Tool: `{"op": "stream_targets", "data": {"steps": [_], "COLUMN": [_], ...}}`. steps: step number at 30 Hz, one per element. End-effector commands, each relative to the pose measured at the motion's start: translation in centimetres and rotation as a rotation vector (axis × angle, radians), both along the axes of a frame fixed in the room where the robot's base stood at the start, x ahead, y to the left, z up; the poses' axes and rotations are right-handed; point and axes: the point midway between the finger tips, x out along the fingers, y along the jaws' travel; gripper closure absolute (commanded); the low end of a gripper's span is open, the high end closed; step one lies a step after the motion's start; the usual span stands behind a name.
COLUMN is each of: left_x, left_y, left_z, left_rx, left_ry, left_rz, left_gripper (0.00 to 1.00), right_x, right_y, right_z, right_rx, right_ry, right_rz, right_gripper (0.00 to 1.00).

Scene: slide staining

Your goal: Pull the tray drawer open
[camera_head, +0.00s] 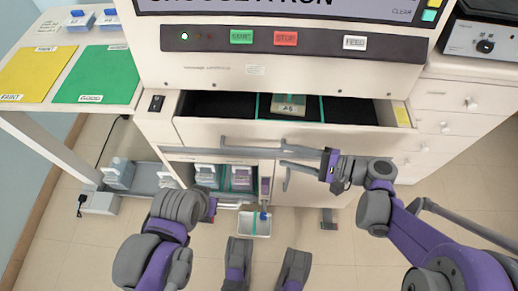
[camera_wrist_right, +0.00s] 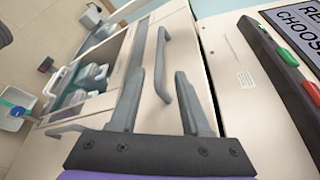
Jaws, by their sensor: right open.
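The tray drawer (camera_head: 195,131) stands out from the white machine, with its dark interior in view from above. A small block marked A5 (camera_head: 288,106) sits inside between green lines. A grey bar handle (camera_head: 240,146) runs along the drawer's front, and it also shows in the right wrist view (camera_wrist_right: 164,62). My right gripper (camera_head: 282,155) is open near the handle's right part. In the wrist view its fingers (camera_wrist_right: 160,75) are apart near the handle; I cannot tell whether they touch it.
Below the drawer, an open compartment holds bottles (camera_head: 240,177), with a small white bin (camera_head: 255,223) in front. A side table with yellow (camera_head: 38,73) and green (camera_head: 95,73) mats stands left. A white drawer cabinet (camera_head: 440,130) stands right.

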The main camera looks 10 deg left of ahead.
Motion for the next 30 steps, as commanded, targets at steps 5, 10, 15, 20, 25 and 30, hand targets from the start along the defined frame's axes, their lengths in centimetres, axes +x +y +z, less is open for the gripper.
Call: {"op": "stream_targets", "data": {"steps": [5,10,15,20,25,30], "left_x": [0.1,0.2,0.2,0.2,0.2,0.2], "left_y": [0.0,0.0,0.0,0.0,0.0,0.0], "left_z": [-0.7,-1.3,-1.7,-1.7,-1.7,-1.7], "left_rx": [0.0,0.0,0.0,0.0,0.0,0.0], "left_ry": [0.002,0.004,0.005,0.005,0.005,0.005], "left_rz": [0.0,0.0,0.0,0.0,0.0,0.0], "left_gripper": [1.0,1.0,1.0,1.0,1.0,1.0], "right_x": [0.5,1.1,1.5,1.6,1.6,1.6], "right_y": [3.4,6.4,8.3,9.0,9.0,9.0], "right_z": [-0.8,-1.5,-1.9,-2.0,-2.0,-2.0], "right_rx": [0.0,-0.001,-0.002,-0.003,-0.003,-0.003], "right_ry": [0.0,-0.001,0.0,0.0,0.0,-0.001], "right_rz": [0.006,0.005,0.003,0.002,0.001,0.001], "right_gripper": [0.53,0.53,0.53,0.53,0.53,0.71]}}
